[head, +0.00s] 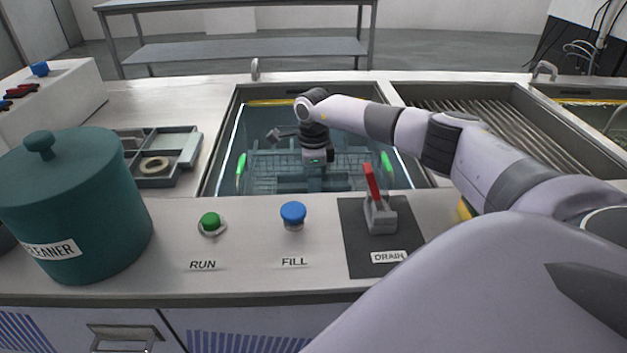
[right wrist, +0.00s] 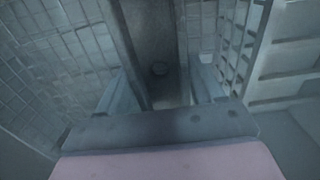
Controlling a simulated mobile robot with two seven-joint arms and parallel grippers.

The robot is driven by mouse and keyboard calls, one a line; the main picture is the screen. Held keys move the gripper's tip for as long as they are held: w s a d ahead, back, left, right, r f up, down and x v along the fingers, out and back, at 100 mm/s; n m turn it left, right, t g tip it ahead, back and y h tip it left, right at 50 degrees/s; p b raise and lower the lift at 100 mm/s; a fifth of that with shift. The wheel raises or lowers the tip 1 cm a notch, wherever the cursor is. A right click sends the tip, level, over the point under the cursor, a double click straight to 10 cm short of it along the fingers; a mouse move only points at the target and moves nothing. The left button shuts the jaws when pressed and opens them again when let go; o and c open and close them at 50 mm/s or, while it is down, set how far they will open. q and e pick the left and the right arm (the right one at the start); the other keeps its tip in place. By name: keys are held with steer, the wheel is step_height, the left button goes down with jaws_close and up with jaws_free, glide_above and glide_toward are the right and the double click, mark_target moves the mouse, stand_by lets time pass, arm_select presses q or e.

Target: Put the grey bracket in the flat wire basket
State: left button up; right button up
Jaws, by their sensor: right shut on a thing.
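The flat wire basket (head: 262,163) lies in the tank, with a green handle at its left and another at its right. Its wire mesh also shows in the right wrist view (right wrist: 60,75). My right gripper (head: 316,168) reaches down into the tank over the basket. In the right wrist view my right gripper (right wrist: 166,84) is shut on the grey bracket (right wrist: 157,35), a dark grey plate with a round hole between the fingers. The bracket appears inside or just above the mesh; I cannot tell whether it touches the bottom. My left gripper is out of view.
A teal cleaner pot (head: 75,215) stands at front left, beside a grey divided tray (head: 185,150). The green run button (head: 210,222), blue fill button (head: 293,214) and red drain lever (head: 372,182) line the tank's front. A ribbed drainboard (head: 480,115) is at right.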

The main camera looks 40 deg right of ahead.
steer(key=shift+f, duration=0.1)
steer(key=o, duration=1.6)
step_height(320, 180, up, 12)
steer(key=shift+r+p, duration=0.15)
steer(key=shift+p, duration=0.6)
